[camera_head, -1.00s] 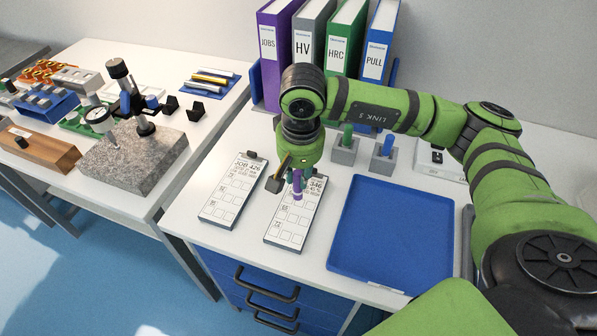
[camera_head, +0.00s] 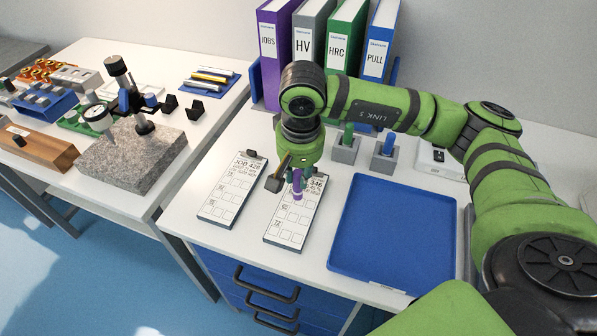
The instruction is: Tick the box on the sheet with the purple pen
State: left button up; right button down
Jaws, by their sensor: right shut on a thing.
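My right gripper (camera_head: 287,178) is shut on the purple pen (camera_head: 297,184) and holds it upright, tip down, over the right-hand sheet (camera_head: 288,234). I cannot tell whether the tip touches the paper. This sheet lies on a clipboard; its heading is partly hidden by the gripper, with "346" showing, and it bears rows of boxes. A second sheet (camera_head: 228,199), headed "JOB 426", lies to its left with similar boxes. My left gripper is not in view.
A blue tray (camera_head: 390,235) lies right of the sheets. Behind it stand grey holders with a green pen (camera_head: 347,135) and a blue pen (camera_head: 388,144). Binders (camera_head: 307,50) stand at the back. A granite block (camera_head: 130,158) with a dial gauge sits on the left table.

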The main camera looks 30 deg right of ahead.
jog(key=shift+f+b, duration=0.1)
jog(key=shift+b, duration=0.4)
dwell(1.4)
jog(key=shift+s+a+b, duration=0.1)
jog(key=shift+s+b, duration=0.3)
jog(key=shift+b, duration=0.3)
dwell(0.8)
jog(key=shift+d+b, duration=0.45)
jog(key=shift+b, duration=1)
dwell(1.1)
dwell(0.4)
notch_tip(320, 180, up, 6)
jog(key=p, duration=0.3)
dwell(0.6)
jog(key=shift+d, duration=0.15)
dwell(0.3)
